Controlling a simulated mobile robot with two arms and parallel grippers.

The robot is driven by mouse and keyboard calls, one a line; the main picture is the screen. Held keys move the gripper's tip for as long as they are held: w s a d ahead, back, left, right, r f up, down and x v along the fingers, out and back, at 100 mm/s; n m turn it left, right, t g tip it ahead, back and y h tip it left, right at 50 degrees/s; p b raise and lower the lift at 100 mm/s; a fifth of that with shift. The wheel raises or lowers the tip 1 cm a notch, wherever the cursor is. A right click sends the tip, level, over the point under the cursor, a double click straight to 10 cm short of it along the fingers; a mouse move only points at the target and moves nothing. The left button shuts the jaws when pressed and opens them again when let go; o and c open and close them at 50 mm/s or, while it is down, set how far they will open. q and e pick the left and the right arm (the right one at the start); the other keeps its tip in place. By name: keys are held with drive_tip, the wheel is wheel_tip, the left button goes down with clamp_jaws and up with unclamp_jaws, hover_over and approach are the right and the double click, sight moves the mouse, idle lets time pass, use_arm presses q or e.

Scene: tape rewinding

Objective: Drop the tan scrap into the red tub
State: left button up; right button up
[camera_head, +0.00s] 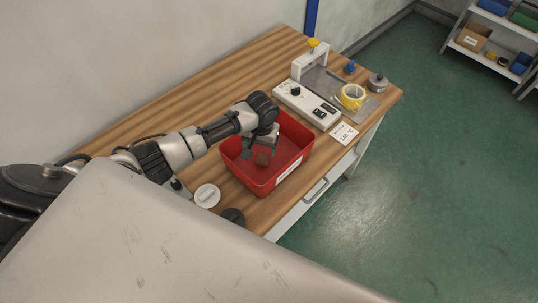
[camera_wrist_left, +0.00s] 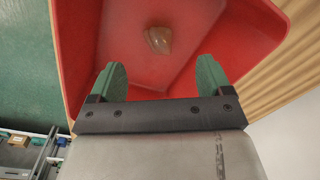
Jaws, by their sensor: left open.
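The red tub (camera_head: 293,142) stands on the wooden bench and fills most of the left wrist view (camera_wrist_left: 75,60). My left gripper (camera_head: 260,150) is over the tub, pointing down into it, with its green fingers (camera_wrist_left: 162,68) spread apart and nothing between them. The tan scrap (camera_head: 262,158) shows inside the tub's outline below the fingers. In the left wrist view the scrap (camera_wrist_left: 158,39) appears against the tub floor, beyond the fingertips and apart from them. I cannot tell whether it touches the floor. My right gripper is not in view.
A white device (camera_head: 308,106) stands behind the tub, with a yellow tape roll (camera_head: 352,92), a grey pot (camera_head: 378,82) and a white card (camera_head: 343,133) nearby. A white round item (camera_head: 207,196) and a dark round item (camera_head: 232,216) lie in front of the tub.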

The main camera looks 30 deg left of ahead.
use_arm(q)
drive_tip(key=shift+r, duration=0.1)
wheel_tip(320, 180, up, 11)
drive_tip(key=b, duration=0.1)
drive_tip(key=shift+d+f, duration=0.2)
drive_tip(key=shift+d, duration=0.05)
idle(0.4)
